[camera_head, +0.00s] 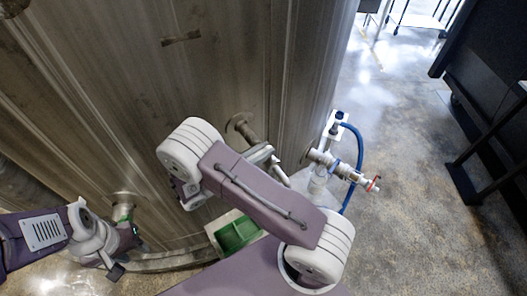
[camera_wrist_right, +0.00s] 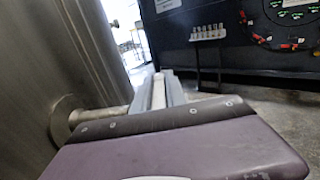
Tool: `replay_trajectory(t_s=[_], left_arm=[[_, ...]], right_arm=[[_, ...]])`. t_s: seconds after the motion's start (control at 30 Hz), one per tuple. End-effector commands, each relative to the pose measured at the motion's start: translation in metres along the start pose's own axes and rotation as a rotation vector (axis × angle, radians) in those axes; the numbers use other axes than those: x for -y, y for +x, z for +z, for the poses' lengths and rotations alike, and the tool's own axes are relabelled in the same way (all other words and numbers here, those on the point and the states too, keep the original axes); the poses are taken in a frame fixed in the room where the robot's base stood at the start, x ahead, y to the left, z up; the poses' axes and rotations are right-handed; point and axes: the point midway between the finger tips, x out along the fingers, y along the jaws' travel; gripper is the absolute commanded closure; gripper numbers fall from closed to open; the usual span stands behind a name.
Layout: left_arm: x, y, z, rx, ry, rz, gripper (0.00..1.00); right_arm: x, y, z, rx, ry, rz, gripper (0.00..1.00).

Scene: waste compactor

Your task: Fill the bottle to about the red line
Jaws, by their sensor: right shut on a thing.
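A pale, upright bottle-like thing (camera_head: 318,183) stands or hangs below the valve (camera_head: 320,157) beside the tank; no red line or liquid level can be made out on it. My right gripper (camera_head: 272,162) is just left of the valve, partly hidden by my right arm. In the right wrist view, the gripper (camera_wrist_right: 158,92) is closed around a narrow white thing (camera_wrist_right: 158,86); I cannot tell whether it is the bottle. My left gripper (camera_head: 120,262) is low at the left, by the tank, and its finger opening is unclear.
The large metal tank (camera_head: 230,60) fills the left and centre. A pipe flange (camera_head: 240,126) sticks out of it. A blue hose (camera_head: 357,150) loops around the valve, which has a red handle (camera_head: 374,184). A green bin (camera_head: 238,234) is on the floor. Open floor (camera_head: 420,220) lies right.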

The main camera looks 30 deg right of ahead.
Motion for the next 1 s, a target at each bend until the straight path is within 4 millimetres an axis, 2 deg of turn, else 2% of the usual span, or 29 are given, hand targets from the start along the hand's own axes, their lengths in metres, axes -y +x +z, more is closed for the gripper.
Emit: replay_trajectory(t_s=[0.13,0.43,0.47,0.5,0.53,0.83,0.93,1.0], left_arm=[[0.000,0.003,0.000,0.000,0.000,0.000,0.62],[0.000,0.003,0.000,0.000,0.000,0.000,0.62],[0.000,0.003,0.000,0.000,0.000,0.000,0.62],[0.000,0.003,0.000,0.000,0.000,0.000,0.62],[0.000,0.003,0.000,0.000,0.000,0.000,0.62],[0.000,0.004,0.000,0.000,0.000,0.000,0.62],[0.000,0.011,0.001,0.000,0.000,0.000,0.62],[0.000,0.018,0.002,0.000,0.000,0.000,0.62]], right_arm=[[-0.001,0.000,-0.001,0.000,0.001,-0.076,1.00],[0.000,0.000,0.000,-0.001,-0.001,-0.085,1.00],[0.000,0.000,0.000,-0.001,-0.001,-0.085,0.75],[-0.001,0.000,0.000,-0.001,-0.001,-0.085,0.64],[-0.001,0.000,0.000,-0.001,-0.001,-0.084,0.62],[-0.001,-0.002,-0.001,-0.001,0.000,-0.082,0.62],[-0.003,-0.015,-0.003,0.000,0.003,-0.079,0.62],[-0.004,-0.031,-0.005,-0.002,0.003,-0.078,0.62]])
